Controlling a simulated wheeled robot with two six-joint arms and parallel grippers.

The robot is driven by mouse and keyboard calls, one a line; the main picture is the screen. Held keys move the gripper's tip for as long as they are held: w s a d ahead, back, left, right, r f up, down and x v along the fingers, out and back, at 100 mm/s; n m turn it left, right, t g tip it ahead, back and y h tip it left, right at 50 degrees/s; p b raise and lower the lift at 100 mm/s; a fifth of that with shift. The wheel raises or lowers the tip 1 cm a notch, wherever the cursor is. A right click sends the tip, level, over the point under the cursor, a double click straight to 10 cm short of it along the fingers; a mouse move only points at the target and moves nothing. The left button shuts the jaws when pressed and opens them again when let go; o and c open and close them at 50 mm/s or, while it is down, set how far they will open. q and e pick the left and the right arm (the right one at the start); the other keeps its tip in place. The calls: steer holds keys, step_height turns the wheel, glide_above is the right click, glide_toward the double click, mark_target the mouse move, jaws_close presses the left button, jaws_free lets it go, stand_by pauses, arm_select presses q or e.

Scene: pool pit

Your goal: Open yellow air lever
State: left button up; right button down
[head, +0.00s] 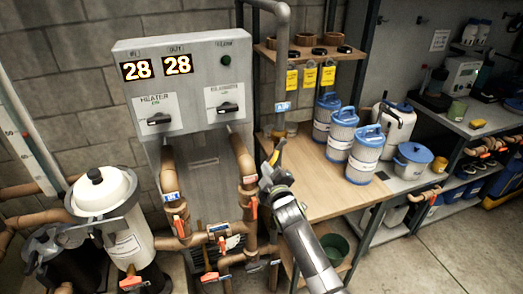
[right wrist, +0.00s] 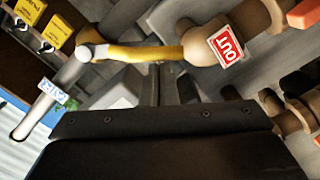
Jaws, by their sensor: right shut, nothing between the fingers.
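The yellow air lever (head: 274,157) sits on a grey vertical pipe (head: 283,80) that carries a small blue-and-white label. In the right wrist view the yellow lever (right wrist: 140,52) runs sideways from its valve, at an angle to the pipe (right wrist: 62,88) with the AIR label. My right gripper (head: 268,172) is just below the lever in the head view. In the right wrist view its fingers (right wrist: 160,75) are together and empty, with their tips close to the lever. Whether they touch it I cannot tell. My left gripper is not in view.
Brown pipes (head: 243,160) with red-handled valves stand left of my right arm. A grey heater panel (head: 190,75) is behind them. A wooden shelf (head: 310,175) with blue-lidded canisters (head: 343,130) stands on the right. Open floor (head: 450,250) lies at the lower right.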

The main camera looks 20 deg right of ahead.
steer(key=shift+d+f+n, duration=0.5)
steer(key=shift+d+n, duration=0.35)
steer(key=shift+n, duration=0.4)
steer(key=shift+d+f+n, duration=0.5)
steer(key=shift+d+n, duration=0.35)
steer(key=shift+n, duration=0.35)
steer(key=shift+d+f+n, duration=0.5)
steer(key=shift+d+n, duration=0.35)
steer(key=shift+n, duration=0.4)
